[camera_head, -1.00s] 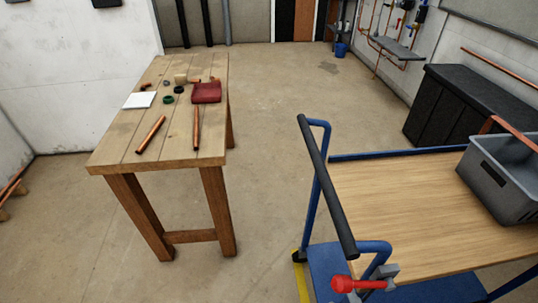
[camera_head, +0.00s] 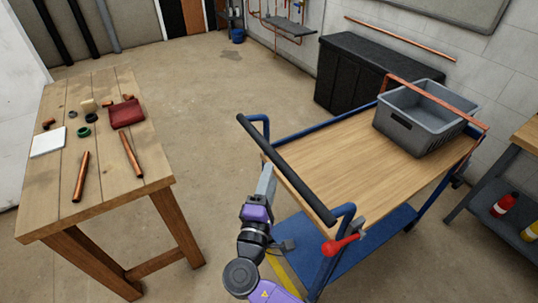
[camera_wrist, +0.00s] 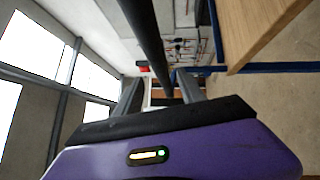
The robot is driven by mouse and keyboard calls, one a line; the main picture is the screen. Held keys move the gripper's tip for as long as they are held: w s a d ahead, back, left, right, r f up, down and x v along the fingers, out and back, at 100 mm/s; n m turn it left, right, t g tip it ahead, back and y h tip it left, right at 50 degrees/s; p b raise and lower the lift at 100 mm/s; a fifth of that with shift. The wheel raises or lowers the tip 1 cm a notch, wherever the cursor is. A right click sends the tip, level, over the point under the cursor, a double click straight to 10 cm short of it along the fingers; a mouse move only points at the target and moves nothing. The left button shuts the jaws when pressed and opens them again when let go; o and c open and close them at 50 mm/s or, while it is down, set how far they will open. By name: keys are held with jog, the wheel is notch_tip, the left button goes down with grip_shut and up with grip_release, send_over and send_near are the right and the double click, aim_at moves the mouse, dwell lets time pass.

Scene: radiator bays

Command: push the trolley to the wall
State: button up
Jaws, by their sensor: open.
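The trolley has a wooden top (camera_head: 310,180), a blue frame, a blue lower shelf (camera_head: 345,250) and a dark handle bar (camera_head: 285,167) on its near left end. A red-knobbed lever (camera_head: 340,245) sits below the bar. My gripper (camera_head: 265,182) is open beside the handle bar, its fingers pointing up towards it. In the wrist view the bar (camera_wrist: 146,38) runs down towards the space between the spread fingers (camera_wrist: 160,92); I cannot tell whether they touch it. The pale block wall (camera_head: 480,65) stands beyond the trolley, at the right.
A grey crate (camera_head: 415,140) with a copper pipe (camera_head: 440,97) across it rides on the trolley. A black chest (camera_head: 355,75) stands between trolley and wall. A workbench (camera_head: 100,170) is at the left, a shelved bench (camera_head: 505,235) at the right. Floor (camera_head: 220,90) is clear beyond the handle.

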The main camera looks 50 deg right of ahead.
aim_at(276, 157)
jog(key=p+x, duration=0.2)
jog(key=x, duration=0.5)
jog(key=shift+w+d, duration=0.15)
jog(key=shift+d, duration=0.15)
grip_shut()
dwell(1.2)
